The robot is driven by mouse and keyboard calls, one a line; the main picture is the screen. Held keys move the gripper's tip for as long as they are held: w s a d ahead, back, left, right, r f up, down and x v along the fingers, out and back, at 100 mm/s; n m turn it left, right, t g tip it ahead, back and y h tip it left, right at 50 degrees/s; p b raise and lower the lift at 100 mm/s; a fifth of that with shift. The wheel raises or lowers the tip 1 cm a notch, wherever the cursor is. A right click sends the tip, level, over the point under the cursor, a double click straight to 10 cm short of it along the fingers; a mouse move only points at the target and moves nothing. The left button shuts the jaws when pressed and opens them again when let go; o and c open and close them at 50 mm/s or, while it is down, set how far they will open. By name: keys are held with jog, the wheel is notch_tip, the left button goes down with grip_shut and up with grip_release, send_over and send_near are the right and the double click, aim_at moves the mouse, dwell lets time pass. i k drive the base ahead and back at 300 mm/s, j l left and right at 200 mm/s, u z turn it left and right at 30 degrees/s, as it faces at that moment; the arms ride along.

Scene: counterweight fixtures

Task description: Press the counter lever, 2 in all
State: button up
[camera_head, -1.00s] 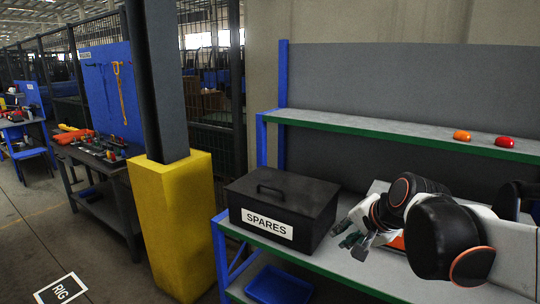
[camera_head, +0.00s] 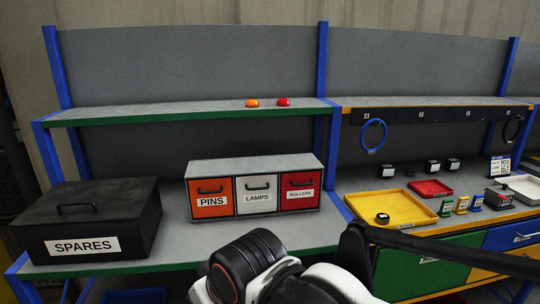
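No counter lever can be made out for sure. A small dark grey device (camera_head: 498,198) stands on the right-hand bench among small boxes, too small to tell whether it has a lever. My gripper is not in view; only links of my arm show at the bottom middle. A dark bar runs from there to the right edge, in front of the bench drawers.
A black SPARES box (camera_head: 90,222) stands at left. A cabinet (camera_head: 257,167) with PINS, LAMPS and ROLLERS drawers stands mid-bench. An orange (camera_head: 252,103) and a red (camera_head: 283,102) piece lie on the shelf above. The right bench holds a yellow tray (camera_head: 391,209) and red tray (camera_head: 430,188).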

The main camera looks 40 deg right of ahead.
aim_at(501, 197)
jog(key=z, duration=3)
jog(key=i+z, duration=0.2)
jog(key=i, duration=0.25)
jog(key=i+j+z, duration=0.25)
jog(key=i, duration=0.2)
jog(key=i+j+z, duration=0.2)
jog(key=i, duration=0.25)
jog(key=i+j+z, duration=0.2)
jog(key=i, duration=0.2)
